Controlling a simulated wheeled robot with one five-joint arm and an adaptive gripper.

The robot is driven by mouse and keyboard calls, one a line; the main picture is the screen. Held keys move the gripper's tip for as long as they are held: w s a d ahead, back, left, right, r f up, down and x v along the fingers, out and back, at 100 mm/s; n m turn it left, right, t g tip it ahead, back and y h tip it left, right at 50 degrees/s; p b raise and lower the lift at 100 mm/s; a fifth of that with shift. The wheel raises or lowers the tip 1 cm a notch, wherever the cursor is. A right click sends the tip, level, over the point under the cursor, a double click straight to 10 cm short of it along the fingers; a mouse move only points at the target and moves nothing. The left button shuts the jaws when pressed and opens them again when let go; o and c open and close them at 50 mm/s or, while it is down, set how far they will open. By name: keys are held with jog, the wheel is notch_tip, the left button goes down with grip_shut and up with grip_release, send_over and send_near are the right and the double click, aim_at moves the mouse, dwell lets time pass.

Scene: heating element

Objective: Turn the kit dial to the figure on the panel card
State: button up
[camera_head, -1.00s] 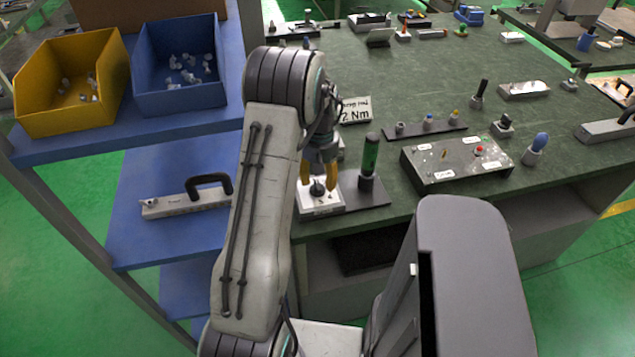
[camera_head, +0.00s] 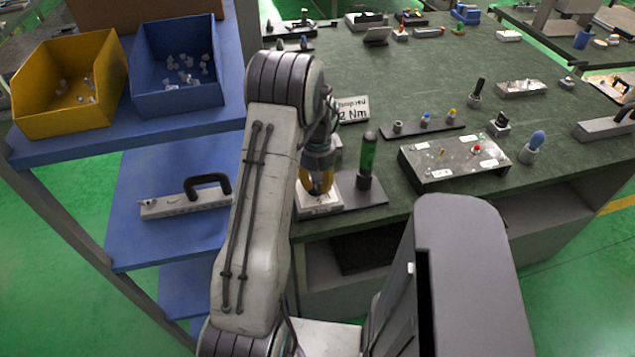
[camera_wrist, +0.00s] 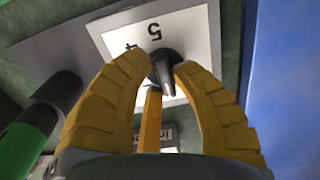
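The kit dial is a small dark pointed knob (camera_wrist: 165,75) on a white scale plate (camera_wrist: 193,38). The wrist view shows a 5 and a partly covered 4 on the plate, upside down. The plate also shows in the head view (camera_head: 317,207), at the bench's near left edge. My gripper (camera_head: 319,190) is over the plate, its yellow fingers closed in on the knob. In the wrist view the fingertips (camera_wrist: 163,63) meet the knob from both sides.
A green-and-black handled tool (camera_head: 367,160) stands upright just right of the plate. A grey control box (camera_head: 425,172) with a red button sits further right. Blue and yellow bins (camera_head: 66,118) are on the left shelf. Open bench lies behind the card.

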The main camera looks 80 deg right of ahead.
grip_shut()
jog(key=shift+m, duration=0.3)
jog(key=m+b, duration=0.2)
jog(key=m, duration=0.1)
jog(key=shift+a+f+m, duration=0.1)
jog(key=shift+m, duration=0.2)
jog(key=shift+a+m+b, duration=0.1)
jog(key=shift+m+b, duration=0.65)
jog(key=shift+m, duration=1.45)
jog(key=o, duration=0.6)
grip_release()
